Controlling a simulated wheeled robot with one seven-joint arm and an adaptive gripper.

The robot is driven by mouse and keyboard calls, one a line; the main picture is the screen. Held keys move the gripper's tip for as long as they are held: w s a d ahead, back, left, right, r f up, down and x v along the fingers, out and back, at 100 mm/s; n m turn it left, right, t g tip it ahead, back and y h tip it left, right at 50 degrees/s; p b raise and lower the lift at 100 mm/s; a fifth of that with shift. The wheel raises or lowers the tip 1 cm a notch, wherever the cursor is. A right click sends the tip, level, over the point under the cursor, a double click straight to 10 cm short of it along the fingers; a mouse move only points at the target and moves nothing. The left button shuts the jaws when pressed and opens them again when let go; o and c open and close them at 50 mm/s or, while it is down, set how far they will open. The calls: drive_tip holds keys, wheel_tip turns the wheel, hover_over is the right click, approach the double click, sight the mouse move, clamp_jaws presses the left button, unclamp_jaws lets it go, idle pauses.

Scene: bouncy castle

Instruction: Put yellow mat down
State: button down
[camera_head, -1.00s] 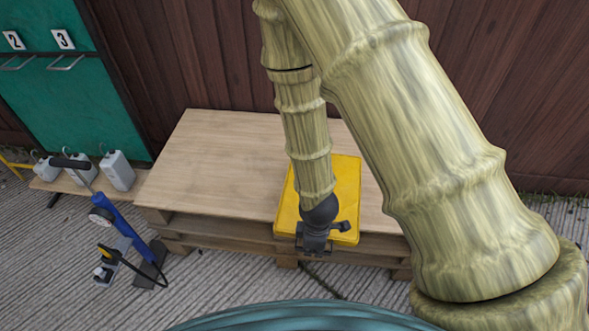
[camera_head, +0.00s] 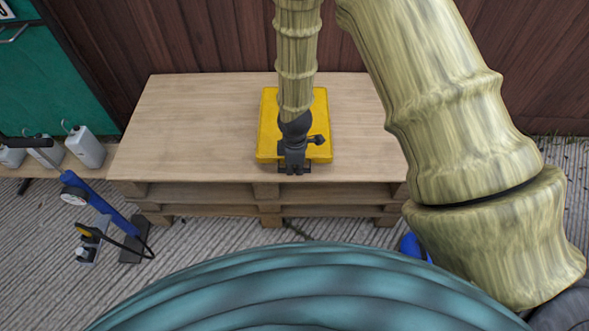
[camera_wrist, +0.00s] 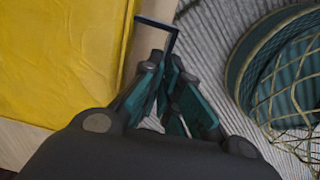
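The yellow mat (camera_head: 267,130) is a flat square slab over the front middle of the wooden pallet top (camera_head: 190,120). It lies level, and I cannot tell if it rests fully on the wood. My gripper (camera_head: 294,170) is at the mat's front edge, with my arm hiding its middle. In the wrist view the mat (camera_wrist: 60,60) fills the left side. A thin dark handle (camera_wrist: 160,24) runs from its edge to my fingers (camera_wrist: 168,68), which are close together at the handle's end.
The pallet top is clear left and right of the mat. A wooden wall (camera_head: 200,35) stands behind. A blue pump (camera_head: 95,200) and white jugs (camera_head: 86,146) are at the left. A teal container with netting (camera_wrist: 285,75) shows in the wrist view.

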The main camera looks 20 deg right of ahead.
sight(295, 176)
drive_tip(key=shift+w+d+f, duration=0.1)
drive_tip(key=shift+w+d, duration=0.05)
drive_tip(key=shift+w, duration=0.3)
drive_tip(key=shift+w+d+f, duration=0.1)
drive_tip(key=shift+w, duration=0.3)
drive_tip(key=shift+f+b, duration=0.35)
drive_tip(key=shift+f, duration=1.4)
drive_tip(key=c, duration=1.6)
unclamp_jaws()
drive_tip(key=shift+c, duration=0.2)
wheel_tip(295, 176, up, 12)
drive_tip(key=p, duration=0.2)
drive_tip(key=shift+s, duration=0.2)
drive_tip(key=s+d+f+m, duration=0.2)
drive_tip(key=s+f+m, duration=0.3)
drive_tip(key=s, duration=0.5)
drive_tip(key=s+d+f+m, duration=0.2)
drive_tip(key=s+f+m, duration=0.3)
drive_tip(key=s, duration=0.5)
drive_tip(key=s+d+f+m, duration=0.2)
drive_tip(key=s+f+m, duration=0.3)
drive_tip(key=s, duration=0.5)
wheel_tip(295, 176, down, 2)
drive_tip(key=shift+d+f, duration=0.1)
drive_tip(key=shift+d, duration=0.2)
